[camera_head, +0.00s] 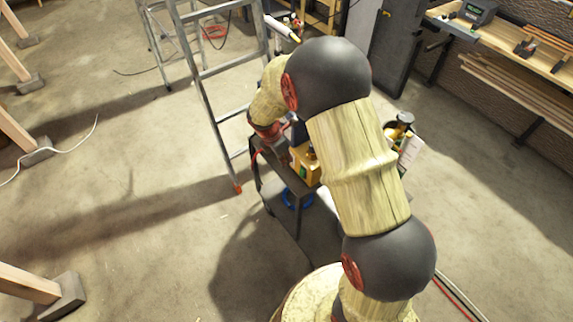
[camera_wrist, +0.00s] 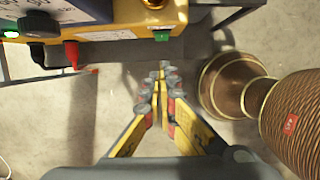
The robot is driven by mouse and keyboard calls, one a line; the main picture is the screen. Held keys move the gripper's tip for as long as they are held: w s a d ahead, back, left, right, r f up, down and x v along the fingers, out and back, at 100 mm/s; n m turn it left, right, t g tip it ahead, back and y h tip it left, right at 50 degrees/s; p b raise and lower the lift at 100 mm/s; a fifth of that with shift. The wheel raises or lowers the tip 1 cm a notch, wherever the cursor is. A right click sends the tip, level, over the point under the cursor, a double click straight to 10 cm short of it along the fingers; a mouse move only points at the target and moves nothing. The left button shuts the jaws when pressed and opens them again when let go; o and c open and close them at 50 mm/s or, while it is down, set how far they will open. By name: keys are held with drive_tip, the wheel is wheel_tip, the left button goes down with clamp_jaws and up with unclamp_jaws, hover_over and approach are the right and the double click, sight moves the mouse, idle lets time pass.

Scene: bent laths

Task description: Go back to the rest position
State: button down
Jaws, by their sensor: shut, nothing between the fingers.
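My gripper (camera_wrist: 162,80) shows in the wrist view with its yellow fingers together and nothing between them. Open floor lies under and around the fingertips. A yellow case (camera_wrist: 128,22) with dark parts, a red-tipped piece and a green piece is at the top of the wrist view, apart from the fingers. In the head view my arm bends over a dark cart (camera_head: 318,238), and its far end reaches down on the cart's left side. The fingers cannot be made out there.
A yellow item (camera_head: 305,165) stands on the cart beside my arm. A metal stepladder (camera_head: 207,100) stands close behind and left of it. A workbench (camera_head: 530,55) is at upper right. Wooden legs with grey feet (camera_head: 70,293) stand at the left. The floor at centre left is clear.

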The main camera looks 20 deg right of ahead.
drive_tip(key=shift+r, duration=0.5)
drive_tip(key=s+a+r+m+g, duration=0.2)
drive_tip(key=s+m, duration=0.6)
drive_tip(key=m, duration=0.1)
drive_tip(key=s+a+r+m+t+y+b, duration=0.1)
drive_tip(key=s+a+r+m+t, duration=0.1)
drive_tip(key=s+r, duration=0.4)
drive_tip(key=s+a+r+m+t+y+b, duration=0.1)
drive_tip(key=s+r+m, duration=0.4)
drive_tip(key=r, duration=0.5)
drive_tip(key=s+a+r+m+t+y+b, duration=0.1)
drive_tip(key=s+a+r+m+t, duration=0.2)
drive_tip(key=s+r, duration=0.4)
drive_tip(key=shift+s+r+m+t, duration=0.4)
drive_tip(key=shift+s+m+t, duration=0.1)
drive_tip(key=shift+s+m, duration=0.1)
